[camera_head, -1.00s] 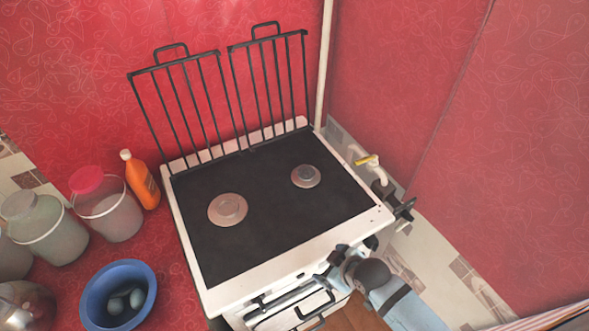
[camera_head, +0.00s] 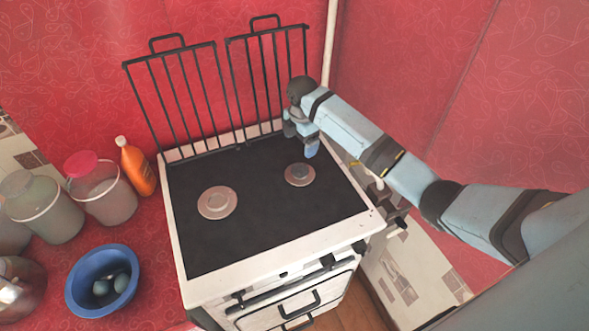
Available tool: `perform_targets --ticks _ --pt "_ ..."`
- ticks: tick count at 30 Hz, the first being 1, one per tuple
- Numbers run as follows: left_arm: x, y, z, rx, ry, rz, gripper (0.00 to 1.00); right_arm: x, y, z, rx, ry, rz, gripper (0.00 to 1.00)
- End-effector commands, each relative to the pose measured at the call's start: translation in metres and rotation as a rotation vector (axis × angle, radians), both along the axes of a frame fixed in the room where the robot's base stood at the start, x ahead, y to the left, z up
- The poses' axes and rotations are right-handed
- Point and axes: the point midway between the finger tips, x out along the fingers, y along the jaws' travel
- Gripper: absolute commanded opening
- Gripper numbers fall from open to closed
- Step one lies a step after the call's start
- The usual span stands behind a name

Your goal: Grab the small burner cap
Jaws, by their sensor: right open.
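The small burner cap (camera_head: 300,172) is a dark disc in the middle of the smaller burner (camera_head: 299,181), on the right half of the black stove top. My right gripper (camera_head: 308,150) points down just above and behind this burner. It is open and holds nothing that I can see. A gap seems to remain between its fingertips and the cap, though the exact height is hard to tell. The larger burner (camera_head: 217,203) with its own cap sits on the left half of the stove. My left gripper is not in view.
Two black grates (camera_head: 180,100) stand upright along the stove's back edge, close behind my right gripper. A yellow-handled pipe valve is partly hidden by my right arm. A blue bowl (camera_head: 84,273), an orange bottle (camera_head: 136,168) and several jars stand on the left counter.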

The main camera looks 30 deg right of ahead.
Motion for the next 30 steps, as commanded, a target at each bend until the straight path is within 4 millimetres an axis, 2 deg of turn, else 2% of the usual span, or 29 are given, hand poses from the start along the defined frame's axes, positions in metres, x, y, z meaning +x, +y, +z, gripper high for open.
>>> perform_targets --ticks 2,5,15,23,30 --pt "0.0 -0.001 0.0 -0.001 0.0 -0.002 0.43 0.006 -0.006 0.008 -0.007 0.014 0.026 0.9" --pt "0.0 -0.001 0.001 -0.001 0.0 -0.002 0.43 0.008 -0.008 0.005 -0.01 0.023 0.04 0.9" --pt "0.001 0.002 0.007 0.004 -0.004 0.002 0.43 0.008 -0.007 -0.058 -0.009 0.023 0.039 0.9" --pt "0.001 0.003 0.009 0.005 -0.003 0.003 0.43 0.007 -0.008 -0.078 -0.008 0.021 0.039 0.9" --pt "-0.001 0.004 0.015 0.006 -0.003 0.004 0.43 0.006 -0.009 -0.113 -0.007 0.022 0.038 0.9"
